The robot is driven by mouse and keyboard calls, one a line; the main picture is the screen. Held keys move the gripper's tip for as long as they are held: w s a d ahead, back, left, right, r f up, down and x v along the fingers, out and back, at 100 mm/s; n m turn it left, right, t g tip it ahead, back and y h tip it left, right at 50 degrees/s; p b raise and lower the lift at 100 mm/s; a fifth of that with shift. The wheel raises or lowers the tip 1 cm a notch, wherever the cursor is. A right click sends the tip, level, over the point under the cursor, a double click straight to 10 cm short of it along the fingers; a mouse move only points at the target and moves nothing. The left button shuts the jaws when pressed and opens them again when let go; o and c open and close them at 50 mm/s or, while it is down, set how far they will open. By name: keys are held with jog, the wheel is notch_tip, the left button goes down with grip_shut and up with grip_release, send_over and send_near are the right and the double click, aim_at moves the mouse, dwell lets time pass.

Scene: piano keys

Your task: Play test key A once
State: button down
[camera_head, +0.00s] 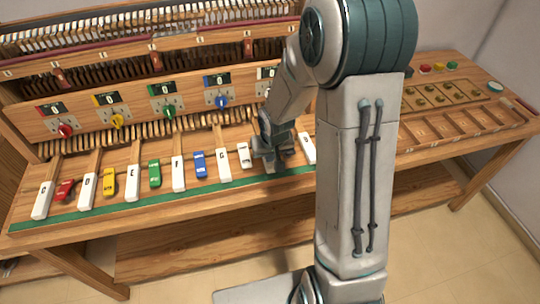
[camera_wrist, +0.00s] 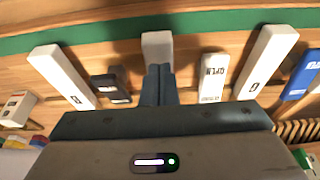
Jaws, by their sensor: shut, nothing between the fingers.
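A row of white lettered keys runs along the front of the wooden bench, with C, D, E, F and G readable in the head view. The white key in A's place, right after the G key (camera_head: 223,165), is hidden behind my gripper (camera_head: 271,160) in the head view. In the wrist view a white key (camera_wrist: 157,46), letter not visible, lies directly beyond my fingertips (camera_wrist: 159,70). My gripper is shut and empty, its fingers lined up over that key's middle. I cannot tell whether the tips touch it.
A small white block (camera_wrist: 212,76) and a dark block (camera_wrist: 112,86) flank the key closely. A white key (camera_wrist: 68,76) stands farther left. A green strip (camera_head: 160,213) edges the bench. Dials and zero displays (camera_head: 162,89) stand behind the keys.

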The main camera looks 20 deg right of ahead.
notch_tip(320, 180, up, 5)
jog(key=p, duration=0.3)
jog(key=shift+p, duration=0.35)
jog(key=shift+s+r+b, duration=0.15)
jog(key=shift+r+b, duration=0.25)
jog(key=shift+b, duration=0.1)
jog(key=v, duration=0.8)
jog(key=shift+s, duration=0.15)
jog(key=s+r, duration=0.4)
jog(key=s, duration=0.4)
jog(key=s+r, duration=0.4)
jog(key=s, duration=0.5)
jog(key=shift+s, duration=0.35)
jog(key=shift+r, duration=0.1)
